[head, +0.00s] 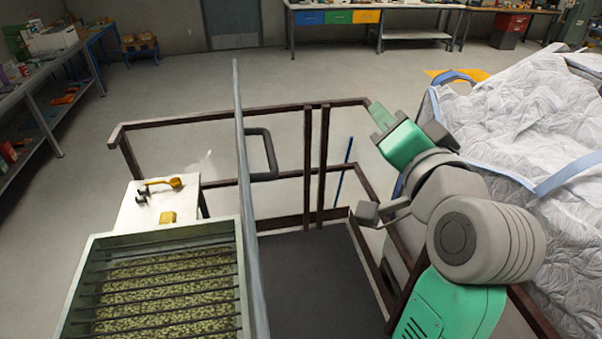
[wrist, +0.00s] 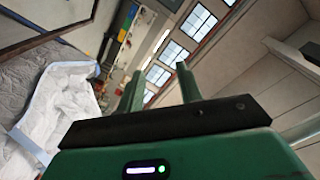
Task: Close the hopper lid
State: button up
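The hopper (head: 88,253) is at the lower left of the head view, an open box with dark bars over pale green granules. Its lid (head: 247,215) stands upright, seen almost edge-on, along the hopper's right side. A dark loop handle (head: 272,155) sticks out from the lid's right face. My gripper (head: 376,108) is to the right of the lid and handle, apart from both. The wrist view shows its two green fingers (wrist: 160,70) spread with nothing between them. The lid and hopper are not in the wrist view.
Brown railings (head: 225,113) surround a dark platform (head: 310,275) right of the lid. A large white bulk bag (head: 535,120) stands at the right, close to my arm. A small white table (head: 135,207) with yellow items is behind the hopper. Space between handle and gripper is free except for railing posts behind.

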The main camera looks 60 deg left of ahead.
aim_at(270, 148)
jog(key=s+a+f+g+b, duration=0.2)
jog(key=s+a+f+g, duration=0.1)
jog(key=s+a+g, duration=0.1)
jog(key=s+a+f+g+b, duration=0.1)
jog(key=s+a+f+g, duration=0.2)
jog(key=a+g, duration=0.2)
jog(key=s+a+f+n+g+h+b, duration=0.1)
jog(key=s+a+f+g+b, duration=0.1)
jog(key=s+a+f+g, duration=0.2)
jog(key=shift+s+a+g+b, duration=0.2)
jog(key=shift+a+g, duration=0.1)
jog(key=shift+a, duration=0.45)
jog(key=shift+s+a+g+b, duration=0.15)
jog(key=shift+a+g, duration=0.15)
jog(key=shift+a, duration=0.45)
jog(key=shift+c, duration=0.5)
grip_shut()
